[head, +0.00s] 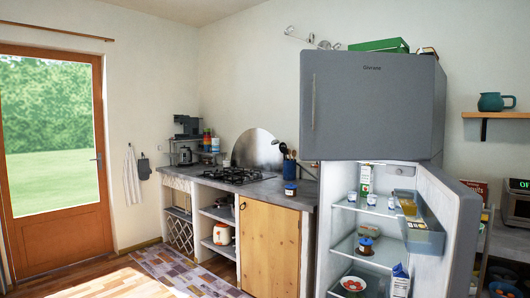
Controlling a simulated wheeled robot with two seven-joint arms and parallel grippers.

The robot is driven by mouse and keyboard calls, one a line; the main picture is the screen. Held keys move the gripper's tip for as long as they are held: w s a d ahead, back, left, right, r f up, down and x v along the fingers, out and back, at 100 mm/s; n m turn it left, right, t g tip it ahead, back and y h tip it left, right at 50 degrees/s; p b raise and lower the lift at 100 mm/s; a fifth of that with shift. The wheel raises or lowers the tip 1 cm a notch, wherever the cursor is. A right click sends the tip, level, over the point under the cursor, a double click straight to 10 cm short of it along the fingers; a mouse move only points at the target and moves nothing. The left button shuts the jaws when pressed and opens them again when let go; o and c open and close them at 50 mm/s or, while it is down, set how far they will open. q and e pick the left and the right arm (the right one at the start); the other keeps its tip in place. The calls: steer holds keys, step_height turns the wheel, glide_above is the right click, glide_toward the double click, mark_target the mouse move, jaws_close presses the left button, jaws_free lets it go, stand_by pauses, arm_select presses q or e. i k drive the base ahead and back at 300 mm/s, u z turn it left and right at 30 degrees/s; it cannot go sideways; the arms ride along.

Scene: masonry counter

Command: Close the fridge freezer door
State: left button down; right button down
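The grey fridge freezer stands on the right in the head view. Its upper freezer door (370,110) has a vertical handle (313,102) near its left edge. That left edge juts out past the cabinet below, so the door looks partly swung out, hinged on the right; how wide the gap is cannot be seen. The freezer inside is hidden. The lower fridge door (455,225) stands wide open to the right, showing the lit fridge compartment (348,228) with jars, cartons and a bowl on its shelves. Neither of my grippers is in view.
A counter (265,188) with a gas hob (233,175) and a wooden cabinet door (268,245) stands left of the fridge. A green crate (380,45) lies on top of the fridge. A toaster oven (516,200) is at the far right. Floor is free at left.

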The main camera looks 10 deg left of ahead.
mark_target(356, 105)
steer(key=u, duration=0.35)
steer(key=i, duration=1.05)
steer(key=z, duration=0.1)
